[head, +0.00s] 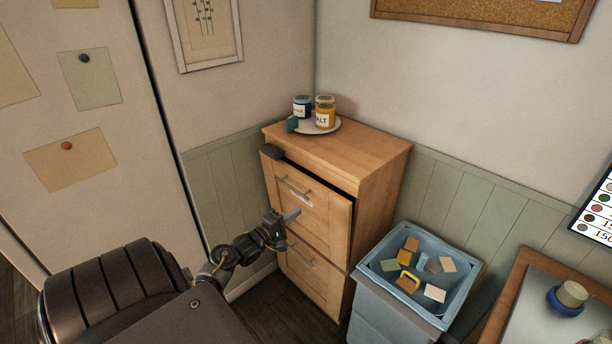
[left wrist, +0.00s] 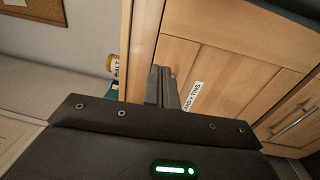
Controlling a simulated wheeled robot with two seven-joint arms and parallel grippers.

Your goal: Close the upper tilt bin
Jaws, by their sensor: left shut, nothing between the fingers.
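The upper tilt bin (head: 312,214) is the upper wooden front of the cabinet. It leans out at the top, with a dark gap between it and the cabinet body. It has a bar handle (head: 294,190) and a white label. My left gripper (head: 291,216) is shut and empty, in front of the panel's left part, below the handle. In the left wrist view the shut fingers (left wrist: 163,88) show against the bin's wooden front (left wrist: 178,54), beside the label (left wrist: 193,97). I cannot tell whether they touch. My right gripper is not in view.
The lower bin (head: 316,275) looks shut. A plate with jars (head: 325,111) stands on the cabinet top (head: 345,150). A blue-grey bin (head: 371,268) with colored pieces stands right of the cabinet. A wooden-edged table (head: 505,295) is at lower right.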

